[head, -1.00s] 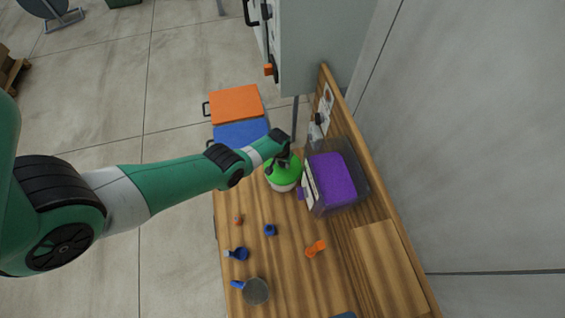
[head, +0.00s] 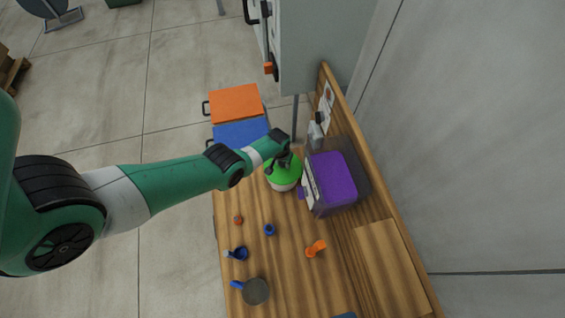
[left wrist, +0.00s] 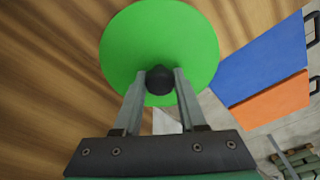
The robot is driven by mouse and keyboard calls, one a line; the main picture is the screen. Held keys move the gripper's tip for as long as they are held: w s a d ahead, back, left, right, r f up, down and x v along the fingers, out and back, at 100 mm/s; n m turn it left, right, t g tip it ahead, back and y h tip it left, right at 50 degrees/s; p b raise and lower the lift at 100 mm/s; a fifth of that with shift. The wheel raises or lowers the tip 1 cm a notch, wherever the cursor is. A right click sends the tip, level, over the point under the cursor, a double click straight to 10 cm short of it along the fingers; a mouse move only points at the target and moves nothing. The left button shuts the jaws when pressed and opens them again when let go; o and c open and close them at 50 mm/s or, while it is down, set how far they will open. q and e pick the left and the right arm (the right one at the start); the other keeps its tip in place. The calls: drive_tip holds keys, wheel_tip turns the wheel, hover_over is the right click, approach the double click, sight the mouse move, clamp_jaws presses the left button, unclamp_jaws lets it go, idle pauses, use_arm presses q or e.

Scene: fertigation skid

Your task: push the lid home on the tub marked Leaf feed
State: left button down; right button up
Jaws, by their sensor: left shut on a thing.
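A round green lid (head: 283,177) with a black knob (left wrist: 160,79) lies at the top of a pale tub (head: 284,188) at the far part of the bench. I cannot read any marking on the tub, nor tell whether the lid is fully seated. My left gripper (head: 284,158) comes down over the lid from the left. In the left wrist view its two fingers (left wrist: 160,84) are shut on the knob, and the green lid (left wrist: 160,35) spreads around and beyond them. The tub's body is hidden there. My right gripper is in neither view.
Close right of the tub is a clear bin with a purple block or lid (head: 334,176). An orange piece (head: 316,248), blue pieces (head: 270,230) and a round pan-like item (head: 255,291) lie nearer on the wooden bench (head: 290,285). Orange (head: 236,103) and blue (head: 240,132) cases stand beyond.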

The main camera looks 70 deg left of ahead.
use_arm(q)
drive_tip(key=shift+f+b, duration=0.25)
drive_tip(key=shift+b, duration=0.05)
idle(0.5)
drive_tip(key=c, duration=0.6)
unclamp_jaws()
drive_tip(key=shift+c, duration=0.2)
drive_tip(key=shift+r, duration=0.15)
drive_tip(key=shift+r+p, duration=2.15)
drive_tip(key=shift+p, duration=0.1)
